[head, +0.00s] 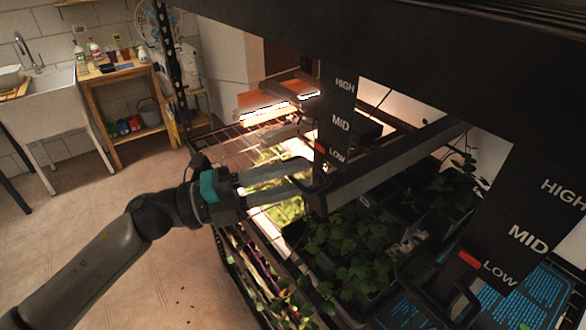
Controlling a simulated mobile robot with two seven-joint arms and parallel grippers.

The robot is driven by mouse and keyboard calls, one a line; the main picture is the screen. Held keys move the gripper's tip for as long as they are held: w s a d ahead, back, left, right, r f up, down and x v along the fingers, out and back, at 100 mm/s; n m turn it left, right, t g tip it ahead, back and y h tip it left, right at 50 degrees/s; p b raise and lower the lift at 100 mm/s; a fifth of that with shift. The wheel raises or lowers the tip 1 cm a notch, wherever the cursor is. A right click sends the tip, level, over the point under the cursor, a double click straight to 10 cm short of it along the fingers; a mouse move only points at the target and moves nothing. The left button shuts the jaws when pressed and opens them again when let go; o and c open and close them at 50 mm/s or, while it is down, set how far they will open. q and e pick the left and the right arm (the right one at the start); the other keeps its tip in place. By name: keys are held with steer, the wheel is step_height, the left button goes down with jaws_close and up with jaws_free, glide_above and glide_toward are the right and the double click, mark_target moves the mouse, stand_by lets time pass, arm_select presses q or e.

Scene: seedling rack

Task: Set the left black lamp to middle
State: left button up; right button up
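The left black lamp is a dark bar (385,165) running back to the right, with a black handle (318,200) at its front end. Above the handle hangs a black scale plate (341,100) marked HIGH, MID and LOW. Its red marker (320,147) is at LOW. My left gripper (311,178) reaches in from the left, with its two pale fingers apart at the handle. The fingertips overlap the handle in the picture; whether they touch it I cannot tell. My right gripper is not in view.
A second scale plate (525,225) at the right has its red marker (469,259) near LOW. Green seedlings (345,245) in dark trays stand below the lamp. A black rack post (170,70) stands behind my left arm. A wooden table and sink are far left, beyond open floor.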

arm_select(q)
steer(key=shift+d, duration=0.2)
jaws_close()
stand_by(1.4)
